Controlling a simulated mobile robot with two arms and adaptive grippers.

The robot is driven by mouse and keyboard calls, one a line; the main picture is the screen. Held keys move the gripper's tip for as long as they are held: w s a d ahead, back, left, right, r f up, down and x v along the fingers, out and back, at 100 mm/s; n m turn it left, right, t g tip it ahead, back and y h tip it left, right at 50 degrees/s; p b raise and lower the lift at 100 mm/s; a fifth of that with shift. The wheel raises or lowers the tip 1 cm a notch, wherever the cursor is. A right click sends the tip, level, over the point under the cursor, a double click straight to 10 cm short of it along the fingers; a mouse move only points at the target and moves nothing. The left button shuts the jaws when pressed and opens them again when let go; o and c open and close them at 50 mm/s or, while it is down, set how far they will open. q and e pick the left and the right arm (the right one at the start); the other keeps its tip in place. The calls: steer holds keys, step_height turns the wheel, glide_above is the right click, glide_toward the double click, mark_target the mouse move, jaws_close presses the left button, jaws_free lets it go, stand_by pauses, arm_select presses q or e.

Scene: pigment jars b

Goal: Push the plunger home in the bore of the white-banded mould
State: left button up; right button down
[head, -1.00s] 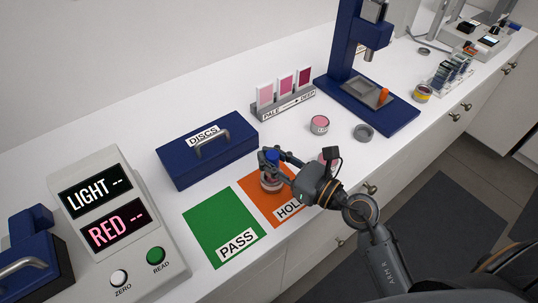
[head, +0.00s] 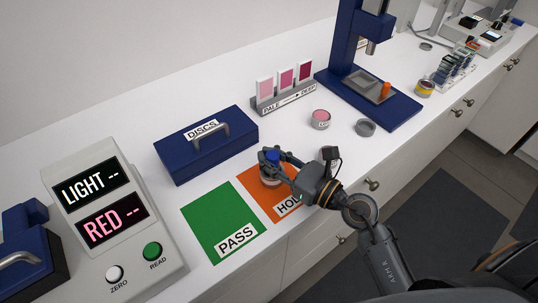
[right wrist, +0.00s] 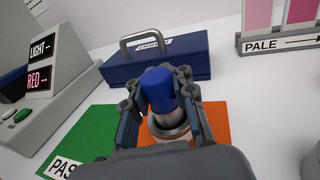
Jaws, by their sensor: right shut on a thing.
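My right gripper (right wrist: 170,105) is shut on the plunger, whose blue top (right wrist: 158,84) stands up between the fingers. In the head view the blue top (head: 272,157) also shows above the gripper. A round mould (right wrist: 178,131) with a pale rim is around or just under the plunger's lower part, on the orange HOLD mat (head: 252,179). The fingers hide much of the mould (head: 268,181), so its band colour and the plunger's depth in the bore cannot be told. The plunger looks about upright. My left gripper is not in view.
The green PASS mat (head: 215,218) lies left of the orange mat. The blue DISCS box (head: 190,157) stands behind. A pink-topped jar (head: 320,119) and a grey ring (head: 365,127) stand to the right, before the blue press (head: 398,112). The light reader (head: 155,220) is at left.

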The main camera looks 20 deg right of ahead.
steer(key=shift+f, duration=0.35)
steer(key=c, duration=1)
jaws_free()
steer(key=v, duration=1.2)
steer(key=shift+r, duration=0.1)
